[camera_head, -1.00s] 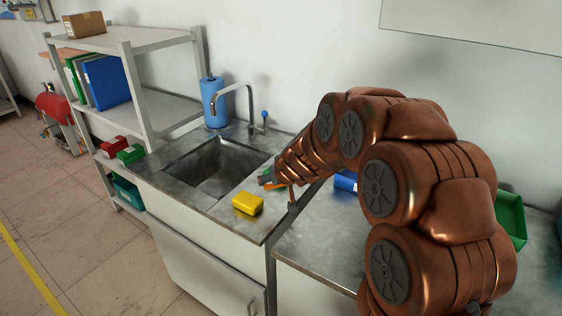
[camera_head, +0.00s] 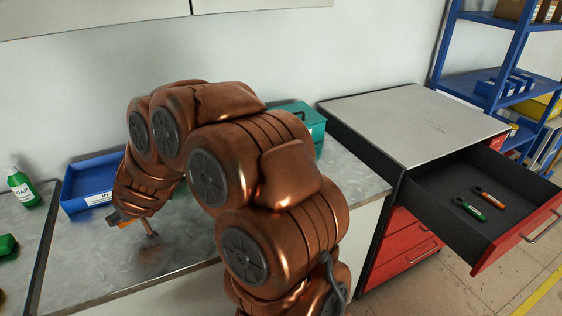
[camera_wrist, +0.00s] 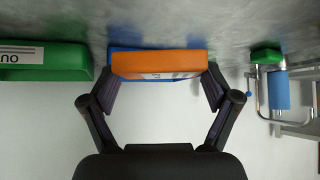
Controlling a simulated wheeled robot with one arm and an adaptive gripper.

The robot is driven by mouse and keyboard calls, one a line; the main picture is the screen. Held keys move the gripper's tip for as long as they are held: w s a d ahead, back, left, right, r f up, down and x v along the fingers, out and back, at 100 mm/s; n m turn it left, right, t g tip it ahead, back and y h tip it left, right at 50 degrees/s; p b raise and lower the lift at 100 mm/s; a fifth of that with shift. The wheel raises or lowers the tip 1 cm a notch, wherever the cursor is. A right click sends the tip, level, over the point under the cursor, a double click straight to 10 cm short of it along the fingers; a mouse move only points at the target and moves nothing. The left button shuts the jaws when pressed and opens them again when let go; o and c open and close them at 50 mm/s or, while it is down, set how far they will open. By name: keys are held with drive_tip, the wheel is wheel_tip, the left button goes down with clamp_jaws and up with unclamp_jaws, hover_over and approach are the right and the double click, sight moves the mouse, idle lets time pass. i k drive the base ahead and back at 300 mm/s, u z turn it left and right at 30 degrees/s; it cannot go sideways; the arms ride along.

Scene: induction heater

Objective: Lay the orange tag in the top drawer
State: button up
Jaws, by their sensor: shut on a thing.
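The top drawer (camera_head: 424,211) of the red and dark cabinet at right in the head view is pulled open. An orange tag (camera_head: 490,198) lies on its dark floor, beside a green tag (camera_head: 470,209). My gripper (camera_head: 122,219), at left over the metal worktop, is far from the drawer. In the wrist view my gripper (camera_wrist: 160,88) is shut on an orange block-like thing (camera_wrist: 160,65) with a small white label, its sides against the fingers. The arm partly hides the gripper in the head view.
A teal box (camera_head: 313,128) stands behind my arm. The cabinet top (camera_head: 405,118) is clear. A green tray (camera_wrist: 45,70) shows in the wrist view.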

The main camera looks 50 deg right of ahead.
sight(498, 191)
drive_tip(key=z, duration=0.65)
drive_tip(key=k, duration=0.85)
drive_tip(key=z, duration=1.15)
drive_tip(key=i, duration=0.6)
drive_tip(key=z, duration=0.6)
drive_tip(key=i, duration=1)
drive_tip(key=u, duration=0.3)
